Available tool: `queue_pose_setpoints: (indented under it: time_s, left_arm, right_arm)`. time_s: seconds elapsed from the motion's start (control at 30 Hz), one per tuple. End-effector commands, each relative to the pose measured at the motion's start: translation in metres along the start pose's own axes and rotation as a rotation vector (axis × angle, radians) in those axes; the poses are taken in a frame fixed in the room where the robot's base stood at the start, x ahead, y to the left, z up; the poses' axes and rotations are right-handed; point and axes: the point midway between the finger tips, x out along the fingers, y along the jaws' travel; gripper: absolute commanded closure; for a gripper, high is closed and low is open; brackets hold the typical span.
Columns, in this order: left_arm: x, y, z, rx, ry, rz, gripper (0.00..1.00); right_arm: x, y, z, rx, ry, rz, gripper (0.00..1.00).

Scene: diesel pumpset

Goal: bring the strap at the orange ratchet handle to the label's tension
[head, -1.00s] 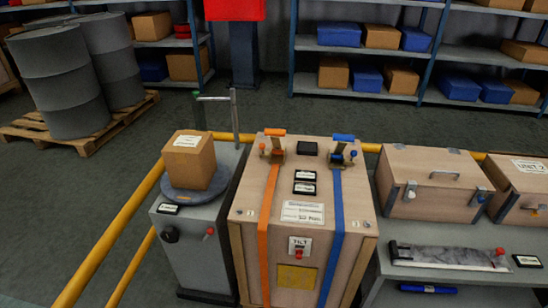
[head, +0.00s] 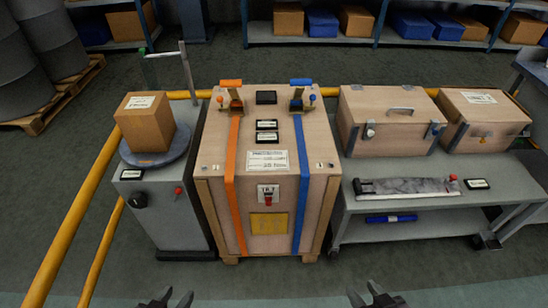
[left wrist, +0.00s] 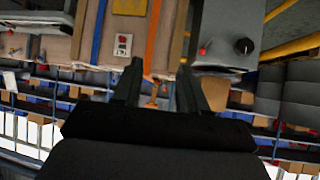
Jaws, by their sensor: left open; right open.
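The orange ratchet handle (head: 231,83) sits on top of the wooden crate (head: 215,130), at the back left, with the orange strap (head: 231,180) running down the front. A blue ratchet handle (head: 301,82) and blue strap (head: 299,180) are to its right. A white label (head: 267,160) lies on the crate top; its text is too small to read. My left gripper (head: 168,300) is open and empty at the bottom edge, well short of the crate. It also shows in the left wrist view (left wrist: 160,75), fingers apart. My right gripper (head: 370,296) is open and empty at the bottom edge.
A grey cabinet (head: 170,210) with a cardboard box (head: 146,122) on a round plate stands left of the crate. A grey bench (head: 400,202) with wooden cases (head: 393,120) stands right. A yellow rail (head: 75,210) runs at left. Floor before the crate is clear.

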Motion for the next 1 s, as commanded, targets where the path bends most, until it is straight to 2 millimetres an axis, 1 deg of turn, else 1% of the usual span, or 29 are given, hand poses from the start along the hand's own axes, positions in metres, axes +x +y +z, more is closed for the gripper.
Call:
queue_pose_setpoints:
  time_s: [0.93,0.97,1.0]
  left_arm:
    - [-0.0001,0.0001,0.0002,0.000,0.000,0.000,0.57]
    - [-0.0001,0.0001,0.0002,0.000,0.000,0.000,0.67]
    - [-0.0001,0.0000,0.0002,0.000,0.000,0.000,0.80]
  right_arm:
    - [-0.0001,0.0000,-0.0001,0.000,0.000,0.000,0.57]
    - [-0.0001,0.0000,-0.0001,0.000,0.000,0.000,0.57]
    - [-0.0001,0.0000,-0.0001,0.000,0.000,0.000,0.57]
